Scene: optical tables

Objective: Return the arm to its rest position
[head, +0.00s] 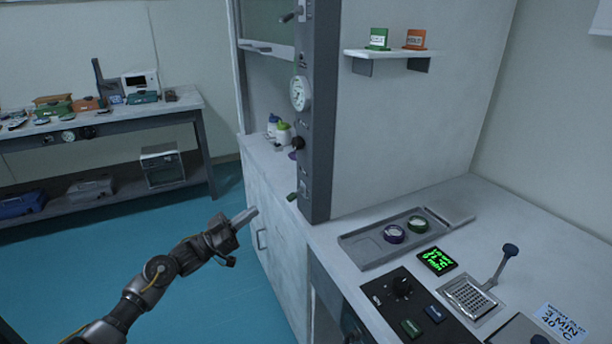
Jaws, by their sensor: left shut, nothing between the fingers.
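My left arm comes in from the lower left and reaches toward the middle of the head view. Its gripper (246,215) is shut and empty. It is held in the air in front of the white cabinet, over the blue floor as seen here. It does not appear to touch the cabinet, though the exact gap is hard to tell. My right gripper is not in view.
A white counter (335,233) on the right bears a grey tray (364,252) with two round dishes, a control panel (385,292) and a lever (503,265). A dark post (316,120) rises at the counter's corner. A laden bench (185,103) stands back left. Blue floor (75,285) is clear.

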